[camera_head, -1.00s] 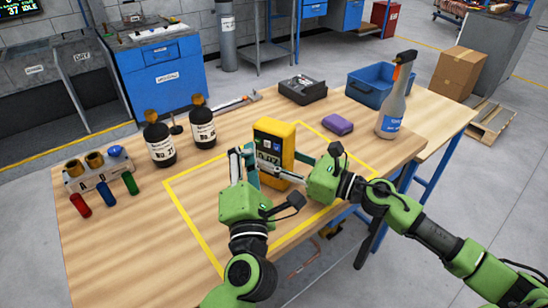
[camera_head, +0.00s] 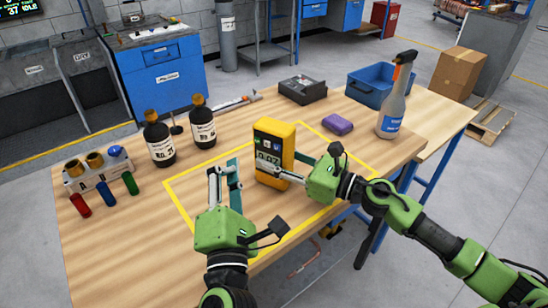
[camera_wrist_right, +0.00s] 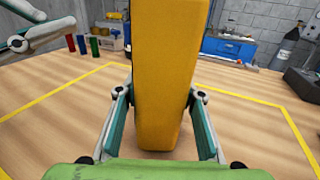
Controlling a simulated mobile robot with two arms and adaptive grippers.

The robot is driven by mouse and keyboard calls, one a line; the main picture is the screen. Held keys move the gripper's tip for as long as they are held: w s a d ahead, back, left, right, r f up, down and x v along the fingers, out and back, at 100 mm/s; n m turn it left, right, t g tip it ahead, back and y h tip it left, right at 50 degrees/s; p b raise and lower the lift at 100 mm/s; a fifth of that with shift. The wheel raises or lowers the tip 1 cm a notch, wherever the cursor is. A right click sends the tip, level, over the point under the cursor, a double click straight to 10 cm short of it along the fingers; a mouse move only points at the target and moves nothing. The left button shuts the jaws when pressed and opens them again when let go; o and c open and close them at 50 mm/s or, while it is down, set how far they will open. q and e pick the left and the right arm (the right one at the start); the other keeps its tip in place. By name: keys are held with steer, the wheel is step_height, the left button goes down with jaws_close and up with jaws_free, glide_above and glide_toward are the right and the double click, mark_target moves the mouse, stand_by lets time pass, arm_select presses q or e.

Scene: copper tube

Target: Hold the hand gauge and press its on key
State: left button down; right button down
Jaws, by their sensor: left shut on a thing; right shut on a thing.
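The hand gauge (camera_head: 274,150) is a yellow upright block with a dark face, a lit display and small keys. It is over the front half of the table, inside the yellow outline. My right gripper (camera_head: 290,177) is shut on its lower part, with one finger on each side in the right wrist view (camera_wrist_right: 160,110). I cannot tell whether its base touches the table. My left gripper (camera_head: 223,172) is left of the gauge and apart from it. I see nothing between its fingers. Its fingers also show in the right wrist view (camera_wrist_right: 18,40).
Two dark bottles (camera_head: 158,140) and a rack (camera_head: 97,173) with coloured cylinders stand left. A purple block (camera_head: 338,125), spray bottle (camera_head: 394,100), blue bin (camera_head: 370,88) and dark tray (camera_head: 302,90) are at the back and right. The table inside the yellow outline is otherwise clear.

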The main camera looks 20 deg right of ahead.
steer(key=shift+f, duration=0.1)
steer(key=c, duration=1.3)
jaws_free()
steer(key=v, duration=1.2)
